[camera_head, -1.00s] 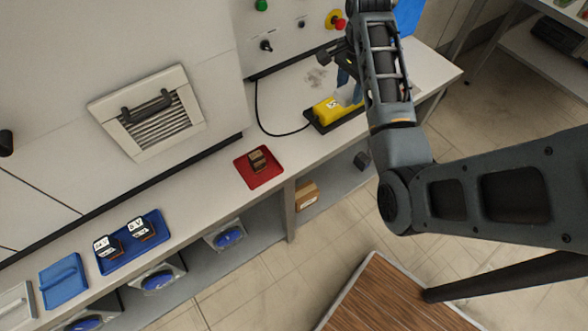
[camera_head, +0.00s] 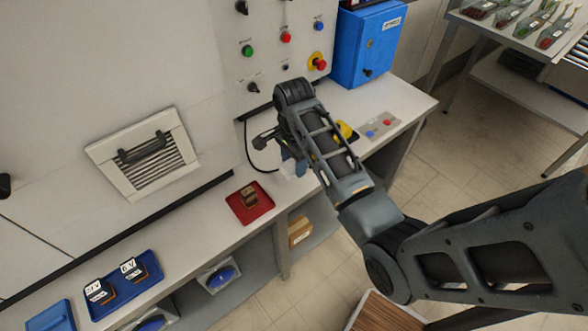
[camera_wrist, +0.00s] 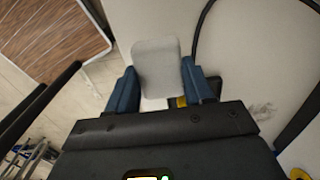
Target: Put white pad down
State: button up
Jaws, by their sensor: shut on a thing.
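The white pad (camera_wrist: 157,62) is a flat, pale plate with rounded corners, held between the blue fingers of my gripper (camera_wrist: 160,84) in the wrist view. My gripper is shut on its sides. In the head view my gripper (camera_head: 292,163) is over the white bench (camera_head: 219,185), between the red tray and the yellow device. Only a small pale bit of the pad shows there, below the blue fingers. I cannot tell whether the pad touches the bench.
The red tray (camera_head: 262,210) with brown blocks lies to the left. The yellow device (camera_head: 345,131) is partly behind my arm, with a black cable on the bench. A blue tray (camera_head: 153,283) holds two labelled blocks. A blue box (camera_head: 368,45) stands at the back.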

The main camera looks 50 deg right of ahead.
aim_at(294, 171)
jog(key=shift+f, duration=2)
jog(key=o, duration=1.1)
jog(key=shift+f, duration=0.1)
notch_tip(294, 171, up, 12)
jog(key=shift+r, duration=0.15)
